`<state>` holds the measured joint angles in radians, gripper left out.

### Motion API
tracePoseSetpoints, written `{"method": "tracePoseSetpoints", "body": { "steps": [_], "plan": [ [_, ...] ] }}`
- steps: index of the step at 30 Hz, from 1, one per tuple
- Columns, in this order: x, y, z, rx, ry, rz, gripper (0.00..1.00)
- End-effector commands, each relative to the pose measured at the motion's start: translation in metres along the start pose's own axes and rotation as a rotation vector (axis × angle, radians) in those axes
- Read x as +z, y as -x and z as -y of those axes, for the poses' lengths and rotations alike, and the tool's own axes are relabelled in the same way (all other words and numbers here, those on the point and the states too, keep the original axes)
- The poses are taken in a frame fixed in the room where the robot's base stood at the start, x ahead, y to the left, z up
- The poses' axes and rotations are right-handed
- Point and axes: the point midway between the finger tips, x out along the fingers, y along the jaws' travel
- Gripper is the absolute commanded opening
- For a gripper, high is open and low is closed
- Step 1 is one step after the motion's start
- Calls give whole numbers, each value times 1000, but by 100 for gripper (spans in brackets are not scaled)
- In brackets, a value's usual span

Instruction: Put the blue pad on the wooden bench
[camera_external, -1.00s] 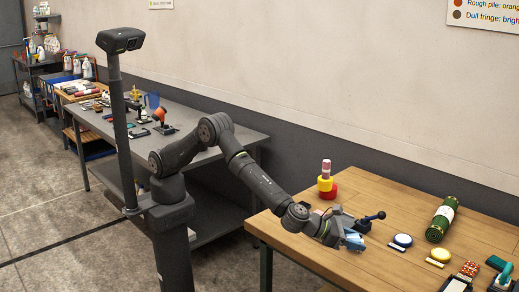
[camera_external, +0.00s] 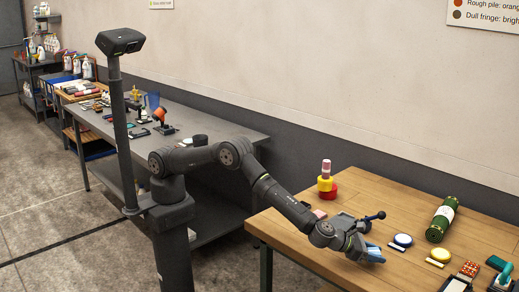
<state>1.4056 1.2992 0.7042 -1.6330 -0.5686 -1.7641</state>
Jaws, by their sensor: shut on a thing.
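The blue pad (camera_external: 374,254) is at the fingertips of my gripper (camera_external: 367,250), low over the front part of the wooden bench (camera_external: 310,246). My gripper is shut on the pad, and the fingers hide part of it. I cannot tell whether the pad touches the bench top.
A black-knobbed tool (camera_external: 372,218) lies just behind my gripper. A blue-and-white round pad (camera_external: 402,241), a yellow one (camera_external: 439,256) and a green roll (camera_external: 441,220) lie to the right. Bare wood lies front left.

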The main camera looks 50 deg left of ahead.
Motion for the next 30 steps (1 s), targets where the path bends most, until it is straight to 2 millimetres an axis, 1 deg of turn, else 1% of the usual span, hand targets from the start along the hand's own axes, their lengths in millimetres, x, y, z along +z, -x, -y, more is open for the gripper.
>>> {"method": "tracePoseSetpoints", "body": {
  "steps": [1,3,15,16,17,26,28,30],
  "plan": [
    [-9,-4,0,0,-2,-1,20],
    [-17,-7,0,0,-1,-1,20],
    [-23,-9,0,-1,-1,0,20],
    [-23,-9,0,-1,0,1,49],
    [-22,-9,0,-1,0,1,54],
    [-21,-8,0,-1,0,1,54],
    [-18,-7,0,-1,1,1,54],
    [-20,-2,1,-1,-1,-1,54]
  ]
}}
